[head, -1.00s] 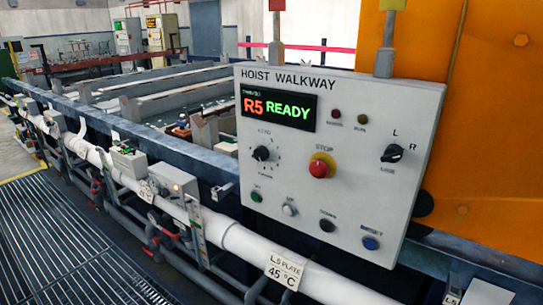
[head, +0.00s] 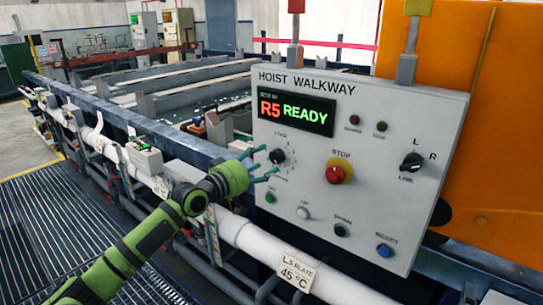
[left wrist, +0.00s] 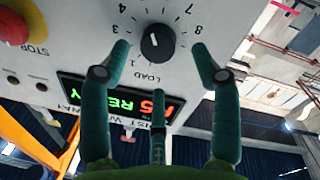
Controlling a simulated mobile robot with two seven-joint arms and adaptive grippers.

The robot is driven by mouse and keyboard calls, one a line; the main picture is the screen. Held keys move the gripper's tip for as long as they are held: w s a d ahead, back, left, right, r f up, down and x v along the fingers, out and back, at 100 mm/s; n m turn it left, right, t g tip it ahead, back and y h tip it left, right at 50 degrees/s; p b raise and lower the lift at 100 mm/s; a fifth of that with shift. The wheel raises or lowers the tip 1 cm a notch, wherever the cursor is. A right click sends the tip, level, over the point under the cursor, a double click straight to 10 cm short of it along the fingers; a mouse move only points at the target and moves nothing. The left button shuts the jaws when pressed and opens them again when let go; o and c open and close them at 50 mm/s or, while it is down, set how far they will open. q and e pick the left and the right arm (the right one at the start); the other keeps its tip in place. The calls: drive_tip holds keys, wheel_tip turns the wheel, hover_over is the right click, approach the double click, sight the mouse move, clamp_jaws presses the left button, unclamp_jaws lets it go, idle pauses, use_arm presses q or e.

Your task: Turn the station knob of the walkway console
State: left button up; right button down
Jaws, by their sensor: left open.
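The walkway console (head: 330,205) is a light grey panel headed HOIST WALKWAY, with a display (head: 297,111) reading R5 READY. Its round black knob (head: 277,156), ringed by numbers, is at the panel's left. In the left wrist view the knob (left wrist: 158,42) appears upside down, with LOAD printed near it. My left gripper (head: 264,162) is open in front of the knob. In the left wrist view its teal fingers (left wrist: 161,52) stand to either side of the knob, with a third below. I cannot tell whether they touch the panel. My right gripper is not in view.
A red STOP button (head: 338,172) is right of the knob, with a black selector (head: 412,162) beyond it. Several small buttons line the panel's bottom. A white pipe (head: 262,243) runs below the console. An orange panel (head: 490,130) stands behind at right.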

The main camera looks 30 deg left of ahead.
sight(273, 158)
use_arm(q)
drive_tip(key=shift+w+d+p, duration=0.2)
drive_tip(key=shift+w, duration=0.75)
drive_tip(key=shift+w+d+p, duration=0.15)
drive_tip(key=shift+w, duration=0.75)
drive_tip(key=shift+r, duration=0.1)
drive_tip(key=c, duration=1.1)
